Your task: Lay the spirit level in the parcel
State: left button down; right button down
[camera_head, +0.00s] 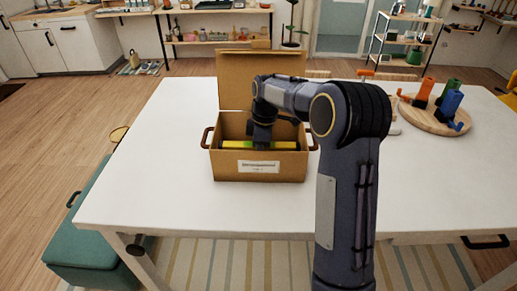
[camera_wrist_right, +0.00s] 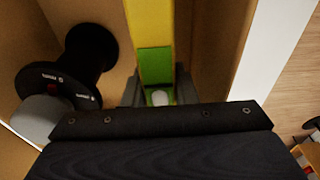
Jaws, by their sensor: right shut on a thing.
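The parcel is an open cardboard box (camera_head: 260,180) with its lid raised, a white label on its front and dark side handles. The yellow and green spirit level (camera_head: 230,145) lies crosswise inside the box, below its rim. In the right wrist view the level (camera_wrist_right: 150,25) passes between my fingers. My right gripper (camera_wrist_right: 158,95) is shut on it, reaching down into the box; in the head view my wrist hides the level's middle. Whether the level touches the box floor I cannot tell. My left gripper is not in view.
A black spool-shaped thing (camera_wrist_right: 88,62) is inside the box beside the level. A round wooden board (camera_head: 425,115) with orange, green and blue items stands at the table's right. The white table (camera_head: 150,190) is clear left of the box. A teal bench (camera_head: 85,235) stands at left.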

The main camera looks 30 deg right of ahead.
jog(key=shift+f, duration=0.2)
jog(key=c, duration=1.2)
grip_release()
jog(key=shift+o, duration=0.2)
jog(key=shift+r, duration=0.15)
jog(key=r, duration=0.7)
jog(key=d+r, duration=0.1)
jog(key=r, duration=0.3)
jog(key=shift+s+r+p, duration=0.3)
jog(key=shift+p, duration=0.05)
jog(key=s+a+r+m+t+y, duration=0.1)
jog(key=s+a+m+t, duration=0.2)
jog(key=s, duration=0.6)
jog(key=s+a+r+m+y, duration=0.1)
jog(key=s+a+m, duration=0.25)
jog(key=s, duration=0.55)
jog(key=s+a+f+m+t, duration=0.1)
jog(key=s+a+f+m, duration=0.6)
jog(key=s, duration=0.4)
jog(key=shift+s+f+t+y, duration=0.3)
jog(key=shift+s+f+t, duration=0.1)
jog(key=shift+f, duration=0.15)
